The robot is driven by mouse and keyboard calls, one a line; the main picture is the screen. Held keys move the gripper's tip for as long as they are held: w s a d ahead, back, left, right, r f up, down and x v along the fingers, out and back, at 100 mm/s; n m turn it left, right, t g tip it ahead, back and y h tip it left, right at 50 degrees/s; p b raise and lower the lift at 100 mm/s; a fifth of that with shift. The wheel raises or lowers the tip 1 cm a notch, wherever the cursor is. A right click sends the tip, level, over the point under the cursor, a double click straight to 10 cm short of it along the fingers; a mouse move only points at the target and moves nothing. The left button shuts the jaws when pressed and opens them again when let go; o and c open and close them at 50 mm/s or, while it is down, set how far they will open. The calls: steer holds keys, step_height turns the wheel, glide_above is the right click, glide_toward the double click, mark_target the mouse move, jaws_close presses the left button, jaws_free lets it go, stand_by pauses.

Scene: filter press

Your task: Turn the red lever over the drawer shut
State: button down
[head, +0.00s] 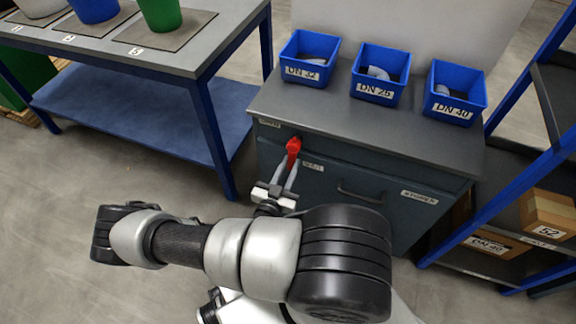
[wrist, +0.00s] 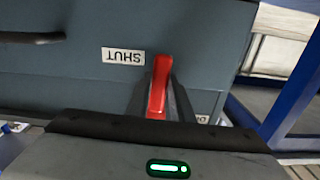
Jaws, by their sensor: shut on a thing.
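The red lever (head: 293,149) sits on the front of the grey cabinet, at the upper left of the drawer front (head: 350,185). My gripper (head: 284,178) reaches it from the front and is shut on it. In the wrist view the red lever (wrist: 159,85) lies between the two dark fingers of my gripper (wrist: 160,100). A SHUT label (wrist: 123,56) shows upside down beside the lever. In the head view the lever points roughly downward, between the two labels. The drawer front looks flush with the cabinet.
Three blue bins (head: 380,74) stand on the cabinet top. A drawer handle (head: 360,194) sticks out right of the lever. A blue-legged table (head: 212,130) is at the left, and a blue rack (head: 500,190) with cardboard boxes is at the right.

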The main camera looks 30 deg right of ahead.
steer(key=shift+s+d+n, duration=0.1)
steer(key=shift+s+n, duration=0.15)
steer(key=shift+n, duration=0.15)
steer(key=c, duration=1.6)
jaws_free()
steer(key=shift+o, duration=0.2)
steer(key=v, duration=1.7)
steer(key=shift+s, duration=0.15)
